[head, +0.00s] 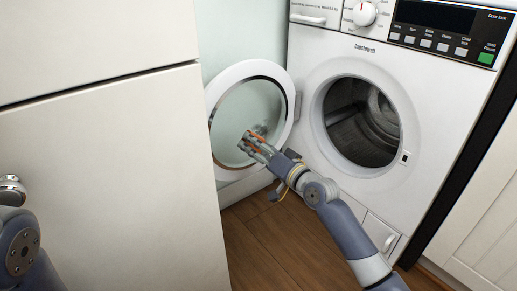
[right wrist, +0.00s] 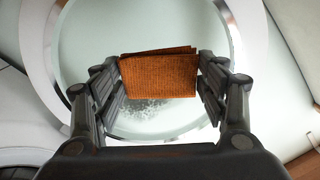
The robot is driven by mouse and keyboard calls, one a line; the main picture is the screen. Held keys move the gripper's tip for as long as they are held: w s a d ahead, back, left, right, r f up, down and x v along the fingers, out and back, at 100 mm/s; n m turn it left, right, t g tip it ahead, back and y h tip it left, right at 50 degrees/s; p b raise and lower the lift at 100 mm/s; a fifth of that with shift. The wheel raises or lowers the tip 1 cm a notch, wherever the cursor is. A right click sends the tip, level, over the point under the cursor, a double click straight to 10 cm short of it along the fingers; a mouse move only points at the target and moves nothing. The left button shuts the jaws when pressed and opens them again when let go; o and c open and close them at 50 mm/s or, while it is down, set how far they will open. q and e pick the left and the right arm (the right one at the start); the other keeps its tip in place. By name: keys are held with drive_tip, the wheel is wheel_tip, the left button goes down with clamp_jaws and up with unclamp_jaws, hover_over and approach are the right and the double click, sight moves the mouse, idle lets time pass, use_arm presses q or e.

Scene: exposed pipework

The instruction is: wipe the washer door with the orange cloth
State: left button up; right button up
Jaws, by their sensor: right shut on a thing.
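The washer door (head: 279,82) hangs wide open to the left of the drum opening, with a white rim and round glass. My right gripper (head: 250,140) is in front of the glass. It is shut on the folded orange cloth (right wrist: 158,76), which sits between its fingers in the right wrist view. In the head view the cloth is mostly hidden by the fingers. A pale speckled patch (right wrist: 150,110) shows on the glass just below the cloth. I cannot tell whether the cloth touches the glass. Only part of my left arm shows, at the lower left; its gripper is out of view.
The white washer (head: 310,60) stands behind the door, its dark drum (head: 350,125) open. A cream cabinet (head: 110,180) fills the left side, close to the door. Another cabinet (head: 485,215) stands at the right. The wooden floor (head: 265,245) is clear below the door.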

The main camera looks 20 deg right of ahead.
sight(267, 132)
drive_tip(key=shift+w+a, duration=0.2)
drive_tip(key=shift+w, duration=0.3)
drive_tip(key=shift+w+d+f+b, duration=0.1)
drive_tip(key=shift+w+d+b, duration=0.1)
drive_tip(key=shift+d+b, duration=0.4)
drive_tip(key=d+b, duration=0.1)
drive_tip(key=w+d+b, duration=0.1)
drive_tip(key=d+b, duration=0.1)
drive_tip(key=d, duration=0.1)
drive_tip(key=shift+w+f, duration=0.1)
drive_tip(key=shift+w, duration=0.25)
drive_tip(key=shift+w+d+r+b, duration=0.2)
drive_tip(key=shift+w+d+b, duration=0.1)
drive_tip(key=shift+d+b, duration=0.5)
